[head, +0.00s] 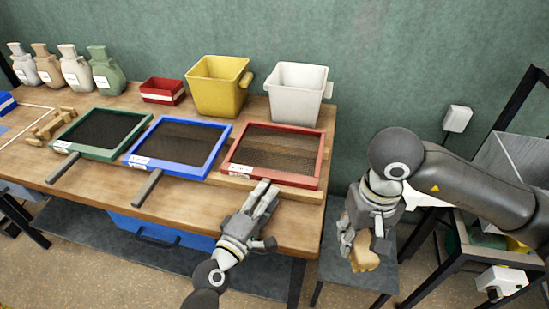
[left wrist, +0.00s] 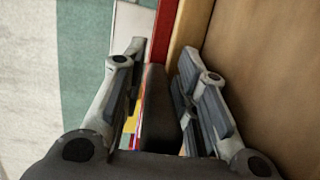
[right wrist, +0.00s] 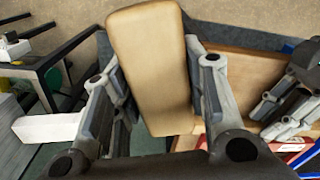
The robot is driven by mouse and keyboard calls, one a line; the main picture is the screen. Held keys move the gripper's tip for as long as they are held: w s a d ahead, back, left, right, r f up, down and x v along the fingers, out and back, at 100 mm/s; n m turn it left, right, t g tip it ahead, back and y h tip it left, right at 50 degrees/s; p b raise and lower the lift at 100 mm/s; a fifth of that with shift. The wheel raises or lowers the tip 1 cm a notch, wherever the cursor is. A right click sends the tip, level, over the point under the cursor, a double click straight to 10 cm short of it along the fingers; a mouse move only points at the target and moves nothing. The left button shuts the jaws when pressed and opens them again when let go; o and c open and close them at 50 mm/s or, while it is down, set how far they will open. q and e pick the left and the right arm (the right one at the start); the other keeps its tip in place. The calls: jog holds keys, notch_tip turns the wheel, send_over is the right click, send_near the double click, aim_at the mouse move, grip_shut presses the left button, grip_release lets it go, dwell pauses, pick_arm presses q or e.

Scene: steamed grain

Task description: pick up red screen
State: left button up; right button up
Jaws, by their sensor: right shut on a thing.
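The red screen (head: 275,150), a red-framed mesh sieve with a white label, lies at the right end of the wooden bench, over a wooden strip. My left gripper (head: 265,198) is at its front edge. In the left wrist view, the open fingers (left wrist: 160,100) stand either side of a dark handle (left wrist: 158,115), with the red frame edge (left wrist: 165,30) beyond. The handle is largely hidden in the head view. My right gripper (head: 358,235), right of the bench, is shut on a tan block (right wrist: 150,65), which also shows in the head view (head: 365,256).
The blue screen (head: 150,168) and green screen (head: 75,150) lie to the left, handles toward the front. A yellow bin (head: 218,88), white bin (head: 297,95) and small red box (head: 162,91) stand behind. A grey side table (head: 345,275) is below my right gripper.

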pick_arm(q)
jog(key=shift+c, duration=0.3)
grip_shut()
jog(key=shift+r, duration=0.25)
pick_arm(e)
jog(key=shift+r, duration=0.1)
